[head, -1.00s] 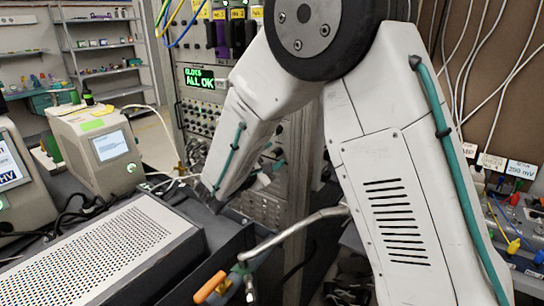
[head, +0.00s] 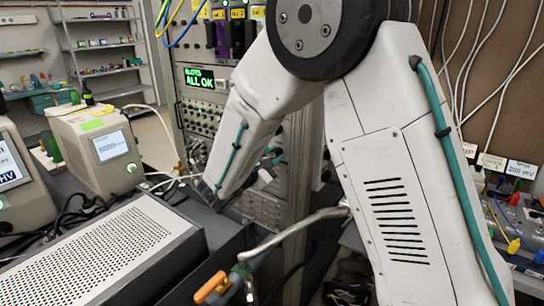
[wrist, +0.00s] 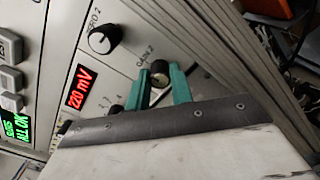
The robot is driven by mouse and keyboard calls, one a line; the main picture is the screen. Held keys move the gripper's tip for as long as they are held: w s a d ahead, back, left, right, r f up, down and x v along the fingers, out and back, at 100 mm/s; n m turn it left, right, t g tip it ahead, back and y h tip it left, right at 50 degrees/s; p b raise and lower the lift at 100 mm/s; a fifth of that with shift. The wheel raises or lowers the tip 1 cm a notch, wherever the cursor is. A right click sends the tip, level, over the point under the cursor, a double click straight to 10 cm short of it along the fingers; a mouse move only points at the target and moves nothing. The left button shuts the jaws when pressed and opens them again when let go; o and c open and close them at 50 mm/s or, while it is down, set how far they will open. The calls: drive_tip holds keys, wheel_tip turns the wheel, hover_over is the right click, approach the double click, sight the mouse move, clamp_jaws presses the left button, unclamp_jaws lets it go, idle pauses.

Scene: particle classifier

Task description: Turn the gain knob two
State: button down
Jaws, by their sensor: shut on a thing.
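In the wrist view, the gain knob two (wrist: 159,73) is a small dark knob with a pale face, on a light grey panel beside the label "GAIN 2". My gripper (wrist: 161,77) has two teal fingers, one on each side of this knob, shut on it. A red display (wrist: 80,88) to the left on the panel reads 220 mV. In the head view, my white arm reaches to the rack and largely hides the panel there, so the knob cannot be made out.
A larger black knob (wrist: 104,39) sits up and left of the gripper. Square grey buttons (wrist: 10,78) are at the far left. A green "ALL OK" screen (head: 199,79) is on the rack. A perforated box (head: 90,255) and a bent metal pipe (head: 290,230) lie in front.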

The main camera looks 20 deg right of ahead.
drive_tip(key=n, duration=1.2)
idle(0.6)
drive_tip(key=c, duration=1.2)
unclamp_jaws()
drive_tip(key=shift+c, duration=0.2)
drive_tip(key=shift+a, duration=0.1)
drive_tip(key=v, duration=0.7)
drive_tip(key=shift+s+a, duration=0.2)
drive_tip(key=shift+a, duration=0.05)
